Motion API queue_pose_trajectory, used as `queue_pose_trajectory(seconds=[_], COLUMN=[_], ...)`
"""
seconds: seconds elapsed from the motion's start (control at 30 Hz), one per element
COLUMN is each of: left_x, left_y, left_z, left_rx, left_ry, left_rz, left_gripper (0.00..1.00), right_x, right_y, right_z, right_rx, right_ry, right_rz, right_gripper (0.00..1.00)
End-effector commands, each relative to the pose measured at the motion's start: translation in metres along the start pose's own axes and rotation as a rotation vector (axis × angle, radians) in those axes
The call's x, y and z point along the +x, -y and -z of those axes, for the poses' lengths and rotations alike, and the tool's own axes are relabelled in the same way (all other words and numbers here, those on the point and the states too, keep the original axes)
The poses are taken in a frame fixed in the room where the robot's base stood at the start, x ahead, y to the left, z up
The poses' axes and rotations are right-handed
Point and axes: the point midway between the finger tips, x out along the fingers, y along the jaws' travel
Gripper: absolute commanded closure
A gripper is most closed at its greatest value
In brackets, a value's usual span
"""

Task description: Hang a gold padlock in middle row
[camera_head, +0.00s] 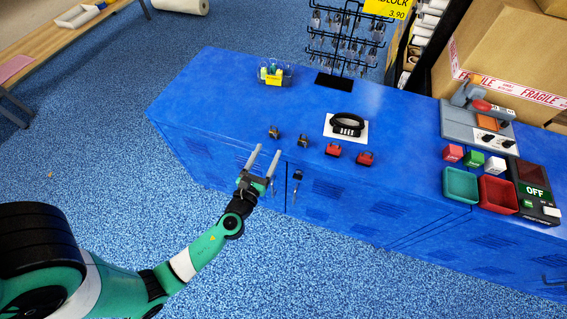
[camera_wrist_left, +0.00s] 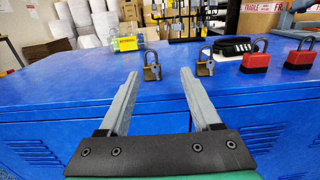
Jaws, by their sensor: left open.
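Two gold padlocks with grey shackles stand on the blue cabinet top, the left one (camera_head: 273,132) nearer my gripper and the other (camera_head: 303,141) just to its right. In the left wrist view the left gold padlock (camera_wrist_left: 152,72) shows between my fingers, beyond their tips, and the second (camera_wrist_left: 205,68) stands beyond the right finger. My left gripper (camera_head: 266,152) is open and empty at the cabinet's front edge. The black wire rack (camera_head: 345,38) stands at the back with several padlocks hanging on its hooks; its row contents are hard to make out. My right gripper is out of view.
Two red padlocks (camera_head: 333,150) stand right of the gold ones. A black combination lock (camera_head: 347,125) lies on a white card behind them. A clear bin (camera_head: 275,74) is at back left. Trays, including a green one (camera_head: 460,185), and a machine occupy the right end.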

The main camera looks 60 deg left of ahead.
Motion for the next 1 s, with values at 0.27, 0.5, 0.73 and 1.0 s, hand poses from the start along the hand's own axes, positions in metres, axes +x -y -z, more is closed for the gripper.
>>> queue_pose_trajectory(seconds=[0.27, 0.5, 0.73, 1.0], left_x=[-0.003, 0.012, 0.044, 0.08], left_y=[-0.009, -0.01, -0.01, -0.011], left_z=[0.024, 0.023, 0.024, 0.025], left_rx=[0.004, 0.002, 0.002, 0.002], left_ry=[-0.013, -0.012, -0.012, -0.012], left_rz=[-0.019, -0.02, -0.019, -0.019], left_gripper=[0.35, 0.35, 0.35, 0.35], right_x=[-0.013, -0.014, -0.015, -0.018], right_y=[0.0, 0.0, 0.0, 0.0], right_z=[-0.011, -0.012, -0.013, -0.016], right_rx=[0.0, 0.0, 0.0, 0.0], right_ry=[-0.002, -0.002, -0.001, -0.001], right_rz=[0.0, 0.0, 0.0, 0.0], right_gripper=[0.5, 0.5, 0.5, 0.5])
